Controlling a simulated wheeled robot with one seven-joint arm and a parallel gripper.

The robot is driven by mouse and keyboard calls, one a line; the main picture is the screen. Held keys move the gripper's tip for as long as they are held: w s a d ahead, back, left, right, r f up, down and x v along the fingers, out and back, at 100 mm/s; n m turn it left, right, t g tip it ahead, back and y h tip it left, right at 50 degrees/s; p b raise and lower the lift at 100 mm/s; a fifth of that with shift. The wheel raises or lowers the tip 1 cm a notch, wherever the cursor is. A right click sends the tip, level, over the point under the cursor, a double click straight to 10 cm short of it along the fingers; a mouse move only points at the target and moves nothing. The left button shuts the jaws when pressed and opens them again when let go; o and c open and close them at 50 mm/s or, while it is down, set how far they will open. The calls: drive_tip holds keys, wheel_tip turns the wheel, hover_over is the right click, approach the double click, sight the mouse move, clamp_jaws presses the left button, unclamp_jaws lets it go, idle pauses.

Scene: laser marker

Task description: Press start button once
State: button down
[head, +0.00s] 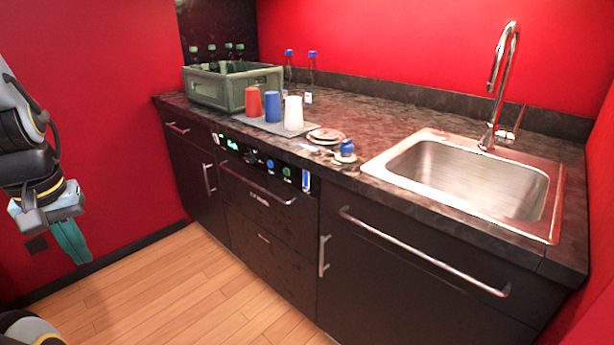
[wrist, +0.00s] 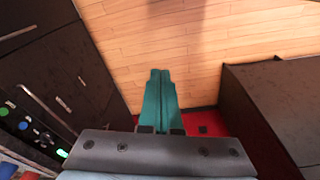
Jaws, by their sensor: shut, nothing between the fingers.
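A black control panel (head: 278,176) runs along the front of the counter, below the worktop edge. It carries a blue button (head: 270,163), a green button (head: 286,171), a dark knob and a lit green display (head: 232,145). The labels are too small to read, so I cannot tell which button is start. In the wrist view the green button (wrist: 4,112) and the lit display (wrist: 61,153) show at the lower left. My gripper (head: 80,261) hangs at the left of the head view, well apart from the panel. Its teal fingers (wrist: 161,72) are shut, empty and point down toward the floor.
A bar handle (head: 262,187) sticks out below the panel. The worktop holds a green crate (head: 215,90) with bottles, a tray with cups (head: 272,107), plates (head: 326,135) and a sink (head: 465,175). The wooden floor (head: 180,285) before the cabinets is clear.

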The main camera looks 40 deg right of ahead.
drive_tip(key=shift+s+d, duration=0.25)
drive_tip(key=shift+s, duration=0.1)
drive_tip(key=w+d+f+m+t+b, duration=0.55)
drive_tip(key=w+d+f+m, duration=0.25)
drive_tip(key=w+f, duration=0.25)
drive_tip(key=w+d+f+m+t+b, duration=0.5)
drive_tip(key=w+d+f+m+b, duration=0.3)
drive_tip(key=w, duration=0.4)
drive_tip(key=s+d+r+m+t+h+b, duration=0.2)
drive_tip(key=d+m+h, duration=0.4)
drive_tip(key=d+m, duration=0.4)
drive_tip(key=s+d+r+m+t+h+b, duration=0.3)
drive_tip(key=d+m+h, duration=0.3)
drive_tip(key=d+m, duration=0.4)
drive_tip(key=d+r, duration=0.1)
drive_tip(key=d, duration=0.2)
drive_tip(key=shift+r+m, duration=0.15)
drive_tip(key=shift+m, duration=0.15)
drive_tip(key=shift+d, duration=0.1)
